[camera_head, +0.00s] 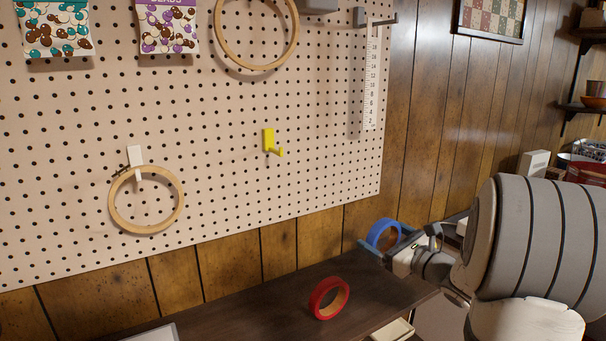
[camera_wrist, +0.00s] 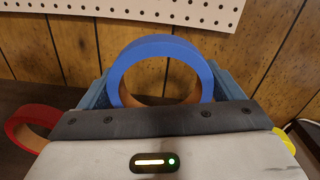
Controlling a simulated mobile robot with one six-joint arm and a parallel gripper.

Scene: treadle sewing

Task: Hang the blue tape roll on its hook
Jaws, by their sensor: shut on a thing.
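The blue tape roll (camera_head: 378,233) is held upright in my gripper (camera_head: 380,247), at the right end of the dark table. The wrist view shows the blue tape roll (camera_wrist: 161,50) standing between my two fingers, its lower part hidden by the gripper body. My gripper is shut on it. A yellow hook (camera_head: 270,142) is on the pegboard, up and left of the gripper, and is empty. A white hook (camera_head: 136,158) further left holds a wooden hoop. The frames do not show which hook belongs to the blue roll.
The pegboard (camera_head: 221,139) carries a wooden embroidery hoop (camera_head: 176,201), a ruler (camera_head: 371,80) and bead packets (camera_head: 168,27). The board around the yellow hook is clear.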

